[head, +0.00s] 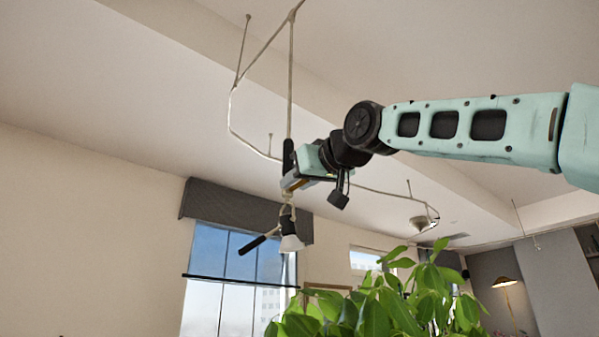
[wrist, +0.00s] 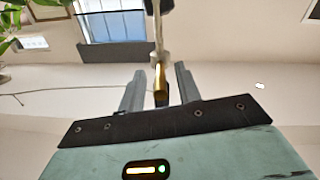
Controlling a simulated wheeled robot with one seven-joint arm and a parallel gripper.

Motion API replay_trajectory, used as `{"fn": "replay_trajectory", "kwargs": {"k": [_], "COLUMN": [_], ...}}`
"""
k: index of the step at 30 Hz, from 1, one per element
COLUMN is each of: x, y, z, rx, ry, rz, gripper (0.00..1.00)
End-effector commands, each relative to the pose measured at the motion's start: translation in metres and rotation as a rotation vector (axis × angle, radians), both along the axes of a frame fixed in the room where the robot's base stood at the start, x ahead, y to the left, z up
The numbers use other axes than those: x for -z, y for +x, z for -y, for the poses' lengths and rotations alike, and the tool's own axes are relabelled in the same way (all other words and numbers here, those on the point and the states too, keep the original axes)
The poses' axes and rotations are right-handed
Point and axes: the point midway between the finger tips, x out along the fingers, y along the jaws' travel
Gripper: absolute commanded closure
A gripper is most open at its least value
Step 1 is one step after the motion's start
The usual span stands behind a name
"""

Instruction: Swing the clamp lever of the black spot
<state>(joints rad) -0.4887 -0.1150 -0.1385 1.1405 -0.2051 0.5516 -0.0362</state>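A slim black spot (head: 259,240) hangs tilted beside a white cone-shaped shade (head: 291,243), low on the hanging fitting. My gripper (head: 290,181) is just above them, at the pale hanging rod. In the wrist view, my gripper (wrist: 159,88) is open, with one grey finger on each side of a brass-coloured piece (wrist: 160,84). This piece looks like the clamp lever, and gaps show between it and the fingers. A dark part of the fitting (wrist: 158,5) shows at the top edge. The gripper partly hides the clamp in the head view.
A curved pale ceiling rail (head: 232,118) loops around the arm, with another lamp (head: 419,223) farther right. A leafy plant (head: 385,305) stands below the arm. A window with a grey blind (head: 225,204) is behind the spot.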

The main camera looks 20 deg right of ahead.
Motion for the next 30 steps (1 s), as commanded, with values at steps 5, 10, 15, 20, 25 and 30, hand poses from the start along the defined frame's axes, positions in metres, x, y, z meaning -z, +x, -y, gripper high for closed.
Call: {"fn": "replay_trajectory", "kwargs": {"k": [5, 10, 15, 20, 25, 30], "x": [-0.027, -0.054, -0.077, -0.089, -0.091, -0.091], "y": [0.001, 0.001, 0.001, 0.0, 0.0, 0.0], "z": [0.0, 0.001, 0.0, 0.001, 0.0, 0.0], "rx": [0.001, 0.002, 0.001, 0.002, 0.001, 0.0], "ry": [0.0, 0.0, 0.0, 0.0, -0.001, -0.001], "rz": [0.004, 0.004, 0.002, 0.003, 0.001, 0.001], "gripper": [0.67, 0.67, 0.67, 0.67, 0.67, 0.67]}}
